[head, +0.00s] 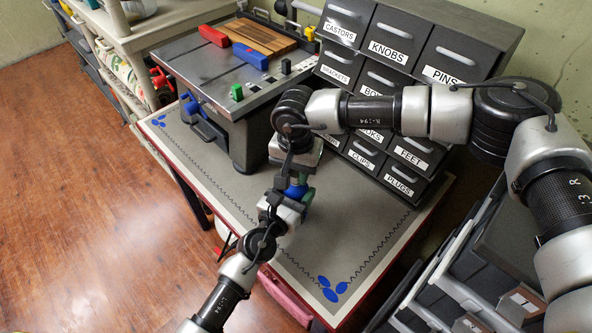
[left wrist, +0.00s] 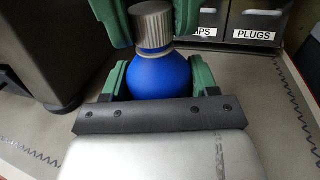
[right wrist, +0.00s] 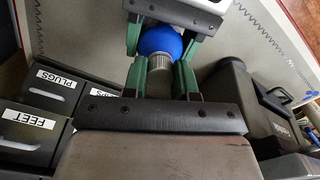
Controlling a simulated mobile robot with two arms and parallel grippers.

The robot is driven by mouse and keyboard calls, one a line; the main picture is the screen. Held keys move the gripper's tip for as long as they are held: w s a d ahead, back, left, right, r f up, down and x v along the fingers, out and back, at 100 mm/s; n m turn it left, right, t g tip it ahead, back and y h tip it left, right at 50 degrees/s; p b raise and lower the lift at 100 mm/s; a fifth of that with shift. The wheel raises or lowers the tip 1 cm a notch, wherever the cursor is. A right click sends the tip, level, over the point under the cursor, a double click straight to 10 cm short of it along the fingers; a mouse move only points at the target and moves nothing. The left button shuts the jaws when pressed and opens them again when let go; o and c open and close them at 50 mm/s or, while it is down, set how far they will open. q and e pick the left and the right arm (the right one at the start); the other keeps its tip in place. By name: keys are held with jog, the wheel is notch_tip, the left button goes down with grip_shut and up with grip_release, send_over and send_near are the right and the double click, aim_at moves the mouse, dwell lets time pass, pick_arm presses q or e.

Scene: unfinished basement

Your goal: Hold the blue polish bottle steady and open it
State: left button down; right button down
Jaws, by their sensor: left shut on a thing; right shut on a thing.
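In the head view the bottle (head: 294,191) is mostly hidden by the grippers. My left gripper (head: 290,199) is shut around the round blue body, one green finger on each side. My right gripper (head: 303,166) reaches in from the other side, shut on the cap. In the right wrist view the cap (right wrist: 160,62) sits between its green fingertips, with the blue body beyond. The cap covers the neck; I cannot tell whether it has turned.
The grey workbench mat (head: 325,240) is clear in front. A labelled drawer cabinet (head: 385,75) stands behind right. A grey machine (head: 235,90) with a wooden board stands left. Grey bins (head: 460,280) sit lower right.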

jog(key=n, duration=1.4)
jog(key=c, duration=0.9)
grip_release()
